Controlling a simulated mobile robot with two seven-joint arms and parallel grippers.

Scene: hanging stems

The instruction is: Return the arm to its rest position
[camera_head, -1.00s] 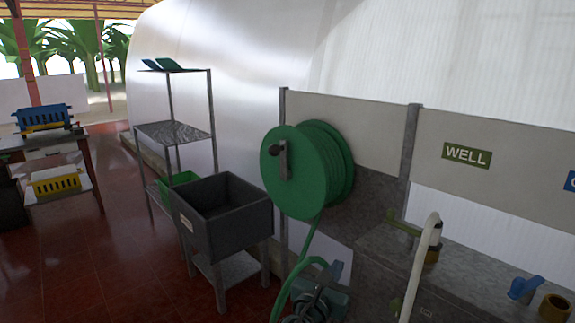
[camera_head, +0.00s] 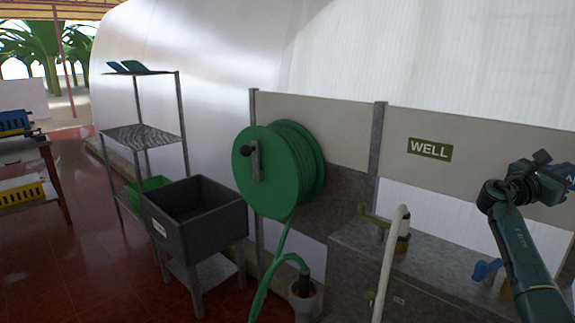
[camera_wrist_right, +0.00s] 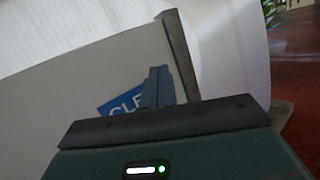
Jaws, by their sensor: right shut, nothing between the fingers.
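My right arm comes up from the lower right of the head view. Its gripper (camera_head: 556,165) is at the right edge, in front of the upper panel and partly over a blue sign. In the right wrist view the fingers (camera_wrist_right: 158,86) are together with nothing between them, in front of the blue sign (camera_wrist_right: 120,102) and the pale panel. My left gripper does not show in either view now.
A green hose reel (camera_head: 275,170) hangs on the wall beside a WELL sign (camera_head: 430,148). Below are a grey bench with a green-handled valve (camera_head: 375,216), a white pipe (camera_head: 392,262) and a blue valve handle (camera_head: 486,270). A dark sink (camera_head: 195,215) and metal shelf (camera_head: 140,135) stand left.

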